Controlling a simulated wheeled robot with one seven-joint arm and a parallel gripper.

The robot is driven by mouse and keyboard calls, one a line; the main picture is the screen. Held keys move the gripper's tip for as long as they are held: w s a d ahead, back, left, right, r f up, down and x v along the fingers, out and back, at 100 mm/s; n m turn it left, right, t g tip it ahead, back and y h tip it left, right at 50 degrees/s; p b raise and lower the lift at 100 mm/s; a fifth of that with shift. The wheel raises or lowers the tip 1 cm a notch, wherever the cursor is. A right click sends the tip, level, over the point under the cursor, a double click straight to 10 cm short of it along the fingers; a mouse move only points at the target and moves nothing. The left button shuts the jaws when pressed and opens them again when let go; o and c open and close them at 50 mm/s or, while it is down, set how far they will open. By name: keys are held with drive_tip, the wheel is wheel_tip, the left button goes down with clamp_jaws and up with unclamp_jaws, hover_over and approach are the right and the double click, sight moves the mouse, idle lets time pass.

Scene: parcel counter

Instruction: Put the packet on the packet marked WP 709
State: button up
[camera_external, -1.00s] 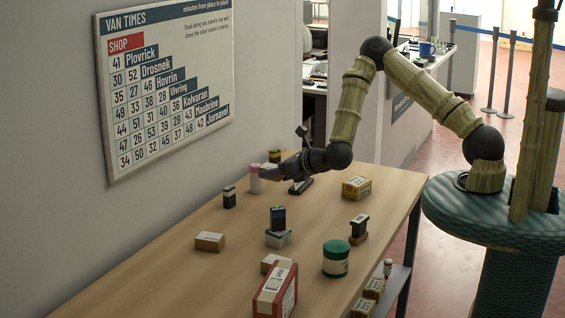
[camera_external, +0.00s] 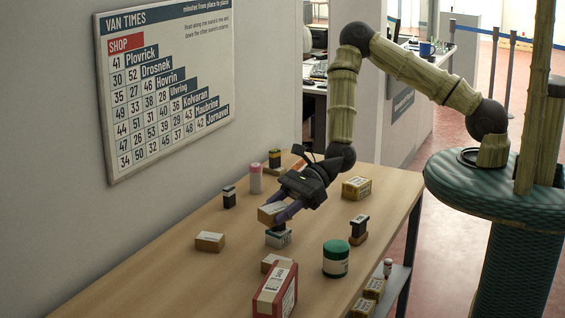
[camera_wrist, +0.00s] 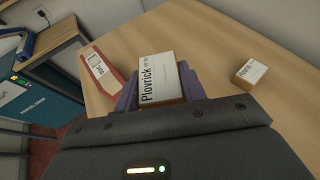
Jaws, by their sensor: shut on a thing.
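My gripper (camera_external: 280,211) is shut on a tan packet (camera_external: 270,213) with a white label. In the wrist view my gripper (camera_wrist: 158,88) has its purple fingers on either side of this packet (camera_wrist: 160,80); its label reads "Plovrick", with a smaller code I cannot read surely. No mark WP 709 is legible in either view.
The left front is clear.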

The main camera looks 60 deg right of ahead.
drive_tip(key=shift+s+a, duration=0.2)
drive_tip(key=shift+s, duration=0.15)
drive_tip(key=shift+f, duration=0.1)
wheel_tip(320, 180, down, 6)
drive_tip(key=shift+p, duration=0.7)
drive_tip(key=shift+f+p, duration=0.5)
drive_tip(key=shift+f, duration=1.4)
